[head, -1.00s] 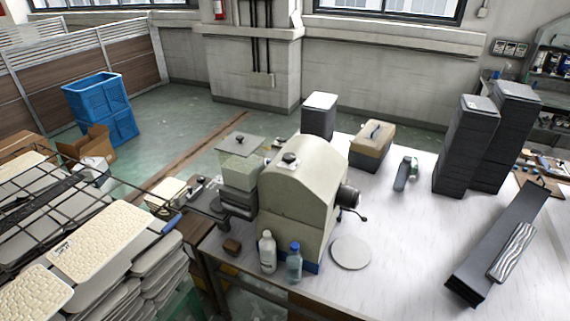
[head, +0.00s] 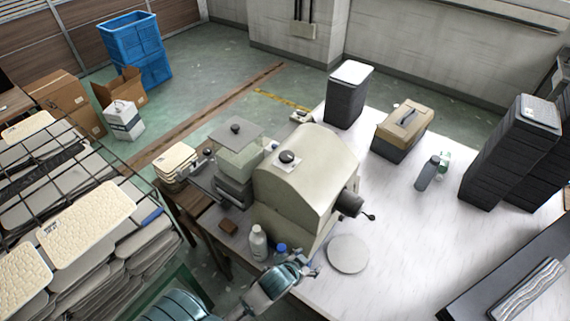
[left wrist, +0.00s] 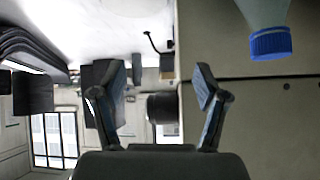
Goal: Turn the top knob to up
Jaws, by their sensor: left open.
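A beige domed machine (head: 305,185) stands on the white table. A small black knob (head: 287,157) sits on a pale plate on its top. A dark cylindrical knob (head: 350,204) with a thin crank sticks out of its right side; it also shows in the left wrist view (left wrist: 162,107), between my fingers but farther off. My left gripper (head: 308,267) is in front of the machine's lower front, by the bottles. It is open and empty, its two fingers spread in the left wrist view (left wrist: 157,92). My right gripper is out of view.
A white bottle (head: 258,243) and a blue-capped bottle (head: 281,248), partly hidden by my left arm, stand close by the machine. A round plate (head: 348,254) lies to the right. A toolbox (head: 404,127) and dark stacks stand farther back. The table's middle right is fairly clear.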

